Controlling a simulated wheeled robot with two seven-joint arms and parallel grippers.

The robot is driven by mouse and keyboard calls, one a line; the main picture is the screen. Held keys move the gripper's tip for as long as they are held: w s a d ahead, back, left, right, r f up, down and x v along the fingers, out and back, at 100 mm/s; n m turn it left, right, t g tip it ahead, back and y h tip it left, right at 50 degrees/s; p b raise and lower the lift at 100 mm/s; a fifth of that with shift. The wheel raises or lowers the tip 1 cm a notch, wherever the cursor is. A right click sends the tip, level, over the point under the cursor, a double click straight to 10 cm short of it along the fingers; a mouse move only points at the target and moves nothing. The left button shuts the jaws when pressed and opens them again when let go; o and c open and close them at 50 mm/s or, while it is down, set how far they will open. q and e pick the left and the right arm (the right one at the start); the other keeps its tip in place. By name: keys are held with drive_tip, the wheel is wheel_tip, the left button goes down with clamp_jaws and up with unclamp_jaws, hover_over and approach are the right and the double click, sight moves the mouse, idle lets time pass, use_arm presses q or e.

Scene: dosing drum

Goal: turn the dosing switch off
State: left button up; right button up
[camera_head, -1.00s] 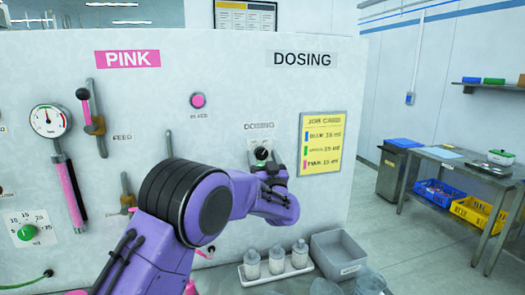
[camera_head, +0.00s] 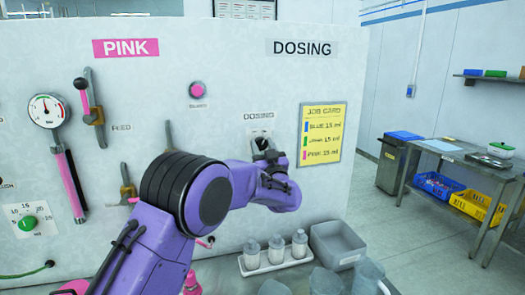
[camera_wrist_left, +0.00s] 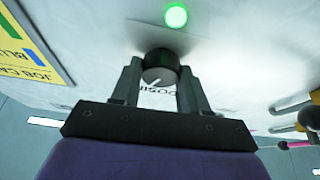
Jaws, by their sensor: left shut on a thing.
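The dosing switch is a dark round knob (camera_head: 261,144) on the white panel, under the DOSING label and left of the yellow job card. In the left wrist view the knob (camera_wrist_left: 160,66) sits between the two grey fingers of my left gripper (camera_wrist_left: 158,77), which is shut on it. A green lamp (camera_wrist_left: 176,15) is lit beside the knob in that view. In the head view my left gripper (camera_head: 270,158) is at the knob and partly hides it. The knob's exact pointer direction is hard to read. My right gripper is not in view.
The job card (camera_head: 322,132) hangs right of the switch. Below stand several bottles (camera_head: 275,250) on a white tray, a grey bin (camera_head: 340,246) and clear beakers (camera_head: 328,281). Pink-side levers (camera_head: 94,104) and a gauge (camera_head: 46,110) are left on the panel.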

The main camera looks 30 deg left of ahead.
use_arm(q)
drive_tip(key=n+b, duration=0.1)
drive_tip(key=n+g+y+b, duration=0.1)
drive_tip(key=n, duration=0.1)
drive_tip(key=shift+f+n, duration=0.2)
drive_tip(key=shift+n, duration=0.1)
drive_tip(key=n+g+b, duration=0.1)
drive_tip(key=n+g, duration=0.1)
drive_tip(key=n, duration=0.2)
drive_tip(key=shift+r+y+b, duration=0.1)
drive_tip(key=shift+y+b, duration=0.25)
drive_tip(key=shift+y, duration=0.05)
drive_tip(key=n+g+b, duration=0.1)
drive_tip(key=n+g, duration=0.1)
drive_tip(key=n, duration=0.1)
drive_tip(key=shift+w+r, duration=0.1)
drive_tip(key=shift+r+n+g, duration=0.1)
drive_tip(key=shift+n+g, duration=0.7)
drive_tip(key=shift+n, duration=1.2)
drive_tip(key=shift+d, duration=0.1)
drive_tip(key=o, duration=1.1)
drive_tip(key=shift+c, duration=0.2)
